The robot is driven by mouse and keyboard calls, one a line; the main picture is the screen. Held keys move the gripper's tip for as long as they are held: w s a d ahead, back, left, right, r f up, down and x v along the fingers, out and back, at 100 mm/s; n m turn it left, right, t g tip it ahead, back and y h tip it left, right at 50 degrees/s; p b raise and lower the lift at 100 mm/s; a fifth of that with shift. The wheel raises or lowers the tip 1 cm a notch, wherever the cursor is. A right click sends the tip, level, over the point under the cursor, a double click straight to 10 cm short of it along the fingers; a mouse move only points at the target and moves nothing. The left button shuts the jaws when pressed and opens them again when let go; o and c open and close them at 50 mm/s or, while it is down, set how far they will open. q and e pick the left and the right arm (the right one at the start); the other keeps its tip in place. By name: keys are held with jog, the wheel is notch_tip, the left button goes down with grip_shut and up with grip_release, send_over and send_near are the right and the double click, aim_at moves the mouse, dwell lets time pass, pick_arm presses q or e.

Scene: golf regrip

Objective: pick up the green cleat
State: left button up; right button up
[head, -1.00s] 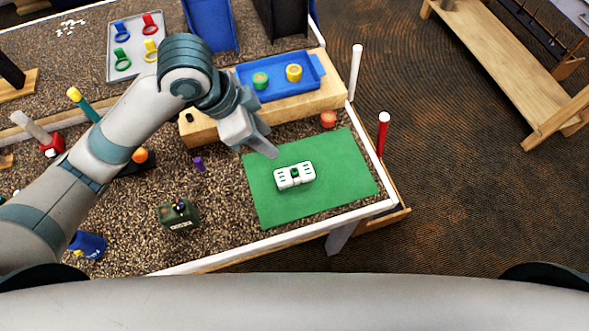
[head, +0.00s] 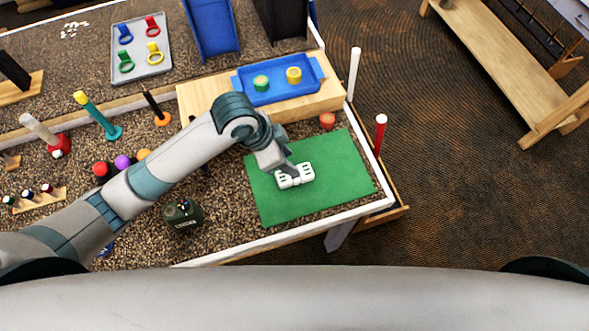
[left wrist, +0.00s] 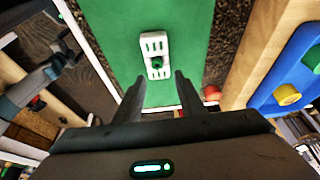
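A small green knob, which I take for the green cleat (left wrist: 155,62), sits at the middle of a white slotted block (left wrist: 154,44) on the green mat in the left wrist view. In the head view my gripper hides the knob, and the white block (head: 306,173) shows beside the fingers. My left gripper (head: 289,171) is just above the block. In the left wrist view its two fingers (left wrist: 158,90) are apart and empty, with the knob ahead between them. Part of my right arm, with a small dark gripper (left wrist: 65,50), shows at the left of that view.
A blue tray (head: 242,89) on a wooden block holds a green round piece (head: 261,82) and a yellow one (head: 294,75). A red-orange piece (head: 327,121) lies by the green mat (head: 345,170). White and red posts (head: 380,135) stand at the table's right edge.

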pick_arm(q)
jog(key=shift+s+f+p, duration=0.1)
jog(key=shift+f+p, duration=0.35)
jog(key=x, duration=0.1)
jog(key=p+x, duration=0.2)
jog(key=x, duration=0.1)
jog(key=shift+s+a+f, duration=0.2)
jog(key=shift+s+a, duration=0.05)
jog(key=shift+s+f, duration=0.2)
